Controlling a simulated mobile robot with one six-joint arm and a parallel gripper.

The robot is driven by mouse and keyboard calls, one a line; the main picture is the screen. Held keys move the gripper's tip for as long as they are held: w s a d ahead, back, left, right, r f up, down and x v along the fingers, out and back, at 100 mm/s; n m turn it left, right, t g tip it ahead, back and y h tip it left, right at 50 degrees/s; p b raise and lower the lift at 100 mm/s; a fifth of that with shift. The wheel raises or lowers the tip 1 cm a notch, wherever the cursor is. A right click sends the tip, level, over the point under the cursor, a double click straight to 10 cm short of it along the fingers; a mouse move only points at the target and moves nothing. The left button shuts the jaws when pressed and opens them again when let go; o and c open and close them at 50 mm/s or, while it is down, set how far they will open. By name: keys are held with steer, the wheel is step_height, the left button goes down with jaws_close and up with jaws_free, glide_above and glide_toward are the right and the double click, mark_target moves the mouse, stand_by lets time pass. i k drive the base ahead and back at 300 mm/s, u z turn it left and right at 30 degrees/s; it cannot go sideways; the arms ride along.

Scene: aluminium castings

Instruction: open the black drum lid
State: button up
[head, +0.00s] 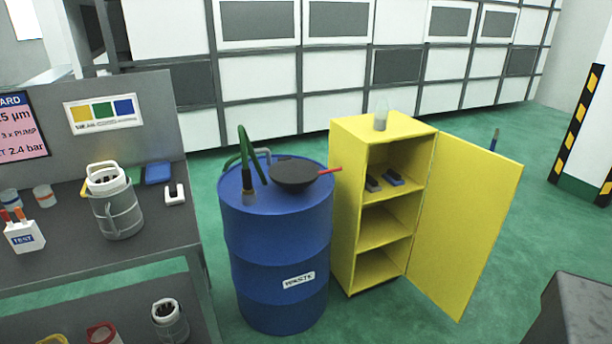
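The black drum lid (295,170) is a round, dark disc on top of the blue drum (275,250). It lies about level over a dark, bowl-like part that narrows downward, and it looks closed. A red handle (330,170) sticks out from its right side toward the yellow cabinet. The drum stands upright and has a white label reading WASTE (299,280). My gripper is not in view. The inside under the lid is hidden.
Green hoses (245,155) rise from the drum top, left of the lid. A yellow cabinet (345,210) with its door (465,220) open stands close at right. A grey workbench (150,240) stands at left. A dark grey block (580,315) fills the lower right corner.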

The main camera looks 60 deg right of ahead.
mark_target(293, 171)
steer(key=u, duration=0.55)
steer(key=k, duration=1.05)
steer(key=u, duration=0.8)
steer(key=k, duration=0.15)
steer(key=z, duration=2.5)
steer(key=i, duration=0.3)
steer(key=z, duration=0.1)
